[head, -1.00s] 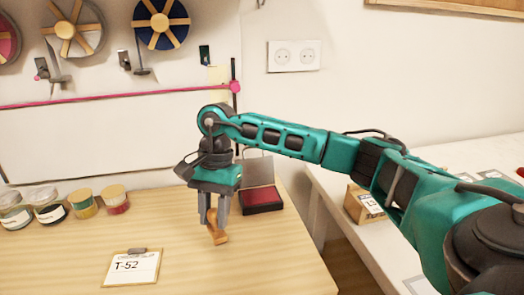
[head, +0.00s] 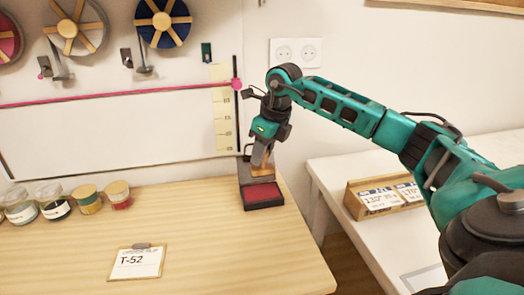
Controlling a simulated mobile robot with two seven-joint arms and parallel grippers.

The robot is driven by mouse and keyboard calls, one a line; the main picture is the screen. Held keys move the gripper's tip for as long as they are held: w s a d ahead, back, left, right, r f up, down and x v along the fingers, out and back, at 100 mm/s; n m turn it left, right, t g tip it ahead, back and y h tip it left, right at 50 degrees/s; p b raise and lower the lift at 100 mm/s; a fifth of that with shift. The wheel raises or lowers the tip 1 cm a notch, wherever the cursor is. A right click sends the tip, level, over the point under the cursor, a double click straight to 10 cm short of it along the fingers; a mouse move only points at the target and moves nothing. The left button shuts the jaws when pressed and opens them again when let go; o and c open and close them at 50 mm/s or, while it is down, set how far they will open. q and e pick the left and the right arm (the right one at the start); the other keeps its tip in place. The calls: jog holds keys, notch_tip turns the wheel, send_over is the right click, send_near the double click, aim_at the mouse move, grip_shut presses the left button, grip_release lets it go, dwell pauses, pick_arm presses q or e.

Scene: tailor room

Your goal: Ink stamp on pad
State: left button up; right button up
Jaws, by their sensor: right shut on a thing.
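The ink pad (head: 263,195) is an open dark case with a red pad, at the right side of the wooden table. Its raised lid (head: 243,168) stands behind it, partly hidden by my right gripper. My right gripper (head: 262,162) points down over the back part of the pad, shut on the wooden stamp (head: 262,172). Only a small brown part of the stamp shows below the fingers. I cannot tell whether its lower end touches the pad. My left gripper is not in view.
A clipboard marked T-52 (head: 137,262) lies at the front of the wooden table (head: 210,235). Several jars (head: 88,199) stand at the back left. A box with cards (head: 385,196) is on the white table at right. The table's middle is clear.

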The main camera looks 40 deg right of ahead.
aim_at(265, 168)
jog(key=shift+f+b, duration=2)
jog(key=shift+f, duration=0.4)
jog(key=shift+f+b, duration=0.35)
jog(key=shift+f, duration=0.1)
jog(key=shift+f, duration=0.25)
jog(key=shift+f+b, duration=0.4)
jog(key=shift+f, duration=0.15)
